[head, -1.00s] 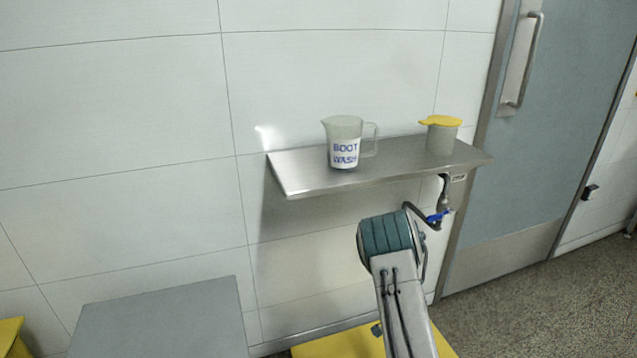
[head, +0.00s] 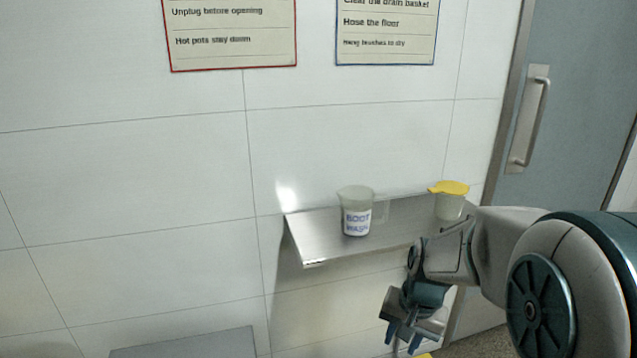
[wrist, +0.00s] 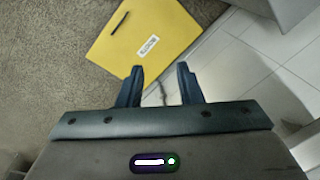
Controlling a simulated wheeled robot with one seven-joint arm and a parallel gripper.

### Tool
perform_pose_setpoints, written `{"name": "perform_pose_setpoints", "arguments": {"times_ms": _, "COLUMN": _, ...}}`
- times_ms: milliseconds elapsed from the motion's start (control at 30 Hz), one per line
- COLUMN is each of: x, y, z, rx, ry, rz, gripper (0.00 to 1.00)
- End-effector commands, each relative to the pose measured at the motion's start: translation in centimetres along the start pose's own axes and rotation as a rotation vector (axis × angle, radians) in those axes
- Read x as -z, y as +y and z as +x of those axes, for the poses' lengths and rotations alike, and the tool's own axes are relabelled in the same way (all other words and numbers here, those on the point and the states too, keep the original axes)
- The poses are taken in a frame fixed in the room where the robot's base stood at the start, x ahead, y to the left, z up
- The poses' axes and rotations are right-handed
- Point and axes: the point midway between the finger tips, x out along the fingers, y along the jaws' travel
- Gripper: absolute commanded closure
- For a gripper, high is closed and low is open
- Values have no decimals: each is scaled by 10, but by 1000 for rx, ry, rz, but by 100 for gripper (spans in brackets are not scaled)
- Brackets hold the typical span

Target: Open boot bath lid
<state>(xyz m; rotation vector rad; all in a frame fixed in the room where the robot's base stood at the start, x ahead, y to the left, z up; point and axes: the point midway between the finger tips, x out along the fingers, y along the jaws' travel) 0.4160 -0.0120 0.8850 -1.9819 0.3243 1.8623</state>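The boot bath lid appears to be the flat yellow panel (wrist: 150,42) in the wrist view, with a white label and a dark bar or slot near one corner. It looks closed, low near the floor. Only a yellow sliver (head: 425,355) shows at the bottom edge of the head view. My gripper (wrist: 161,84) is open and empty, pointing down, its fingertips over the lid's near edge in the picture and apparently well above it. In the head view my gripper (head: 402,342) hangs below and in front of the shelf.
A steel wall shelf (head: 300,240) holds a jug marked BOOT WASH (head: 356,212) and a yellow-topped beaker (head: 449,202). My arm passes close to its right end. A grey surface (head: 190,345) is at lower left, a door (head: 580,110) at right.

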Motion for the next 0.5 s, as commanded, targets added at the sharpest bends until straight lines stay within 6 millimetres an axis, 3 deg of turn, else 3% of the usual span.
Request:
{"name": "perform_pose_setpoints", "arguments": {"times_ms": 33, "x": -11, "y": -1, "z": -27, "rx": 5, "ry": 20, "rz": -42, "gripper": 67}}
{"name": "perform_pose_setpoints", "arguments": {"times_ms": 200, "x": -48, "y": 4, "z": -79, "rx": -2, "ry": 76, "rz": -193, "gripper": 67}}
{"name": "perform_pose_setpoints", "arguments": {"times_ms": 333, "x": -74, "y": 10, "z": -112, "rx": -19, "ry": 121, "rz": -300, "gripper": 67}}
{"name": "perform_pose_setpoints", "arguments": {"times_ms": 500, "x": -99, "y": 18, "z": -136, "rx": -47, "ry": 165, "rz": -400, "gripper": 67}}
